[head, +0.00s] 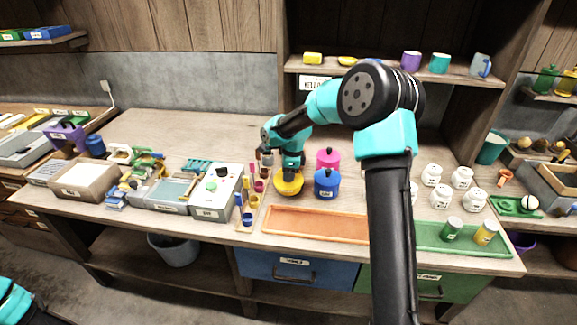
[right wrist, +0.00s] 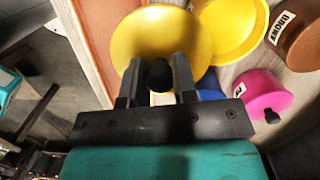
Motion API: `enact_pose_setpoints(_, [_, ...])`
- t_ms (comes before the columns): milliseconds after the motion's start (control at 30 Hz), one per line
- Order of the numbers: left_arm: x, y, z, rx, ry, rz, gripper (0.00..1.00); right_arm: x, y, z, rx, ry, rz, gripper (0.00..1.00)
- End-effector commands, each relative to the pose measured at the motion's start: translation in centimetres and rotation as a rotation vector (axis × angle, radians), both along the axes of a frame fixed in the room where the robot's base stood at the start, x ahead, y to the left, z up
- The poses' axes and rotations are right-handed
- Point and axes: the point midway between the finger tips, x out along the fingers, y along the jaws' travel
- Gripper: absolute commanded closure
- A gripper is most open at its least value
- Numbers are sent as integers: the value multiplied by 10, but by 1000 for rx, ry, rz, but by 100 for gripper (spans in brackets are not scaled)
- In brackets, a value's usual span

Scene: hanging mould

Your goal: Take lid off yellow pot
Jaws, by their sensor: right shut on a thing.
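My right gripper (right wrist: 157,77) is shut on the black knob of the yellow lid (right wrist: 150,38) in the right wrist view. An open yellow pot (right wrist: 236,28) shows beside the lid there, its inside visible, so the lid is off it. In the head view the right gripper (head: 290,172) is over the yellow lid (head: 289,187), left of the blue pot (head: 327,186). The yellow pot cannot be made out behind the lid and gripper in the head view. My left gripper is not in view.
A pink pot (head: 328,158) stands behind the blue one, and a brown pot (right wrist: 304,43) is close to the yellow pot. An empty orange tray (head: 315,223) lies in front. A grey box (head: 212,201) and small coloured cups (head: 247,219) are to the left.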

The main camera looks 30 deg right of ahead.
Motion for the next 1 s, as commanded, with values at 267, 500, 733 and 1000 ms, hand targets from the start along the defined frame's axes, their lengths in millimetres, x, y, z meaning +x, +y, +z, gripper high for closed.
enact_pose_setpoints(267, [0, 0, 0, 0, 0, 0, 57, -46, 28, 6, 0, 1, 3, 97])
enact_pose_setpoints(500, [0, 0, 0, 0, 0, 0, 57, -62, 38, 7, -1, 0, 1, 97])
enact_pose_setpoints(733, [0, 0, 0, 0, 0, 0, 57, -63, 39, 7, -1, -1, 1, 97])
enact_pose_setpoints(1000, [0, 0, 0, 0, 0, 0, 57, -63, 39, 7, 0, 0, 1, 97])
